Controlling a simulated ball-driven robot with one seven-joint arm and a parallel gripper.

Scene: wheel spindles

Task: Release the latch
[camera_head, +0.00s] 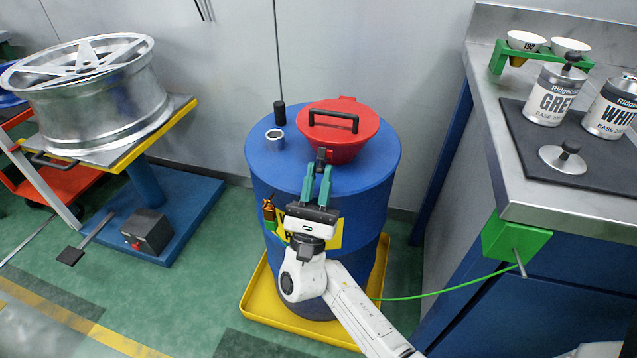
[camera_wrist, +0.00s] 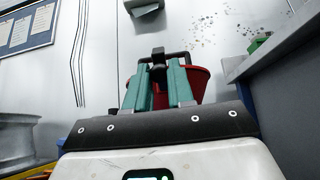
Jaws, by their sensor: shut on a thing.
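A red funnel lid (camera_head: 350,128) with a black bar handle (camera_head: 333,121) sits on top of the blue drum (camera_head: 277,165). A small black latch (camera_head: 321,155) is at the front edge of the lid. My gripper (camera_head: 318,170), with green fingers, reaches over the drum's near rim and is shut on the latch. In the wrist view the black latch (camera_wrist: 158,53) shows between and just beyond the fingertips, with the red lid (camera_wrist: 196,82) behind. The fingers hide the latch's lower part. The lid looks closed.
The drum stands in a yellow tray (camera_head: 258,300). A workbench (camera_head: 540,200) with paint cans is at the right. A wheel rim (camera_head: 95,100) rests on a lift table at the left.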

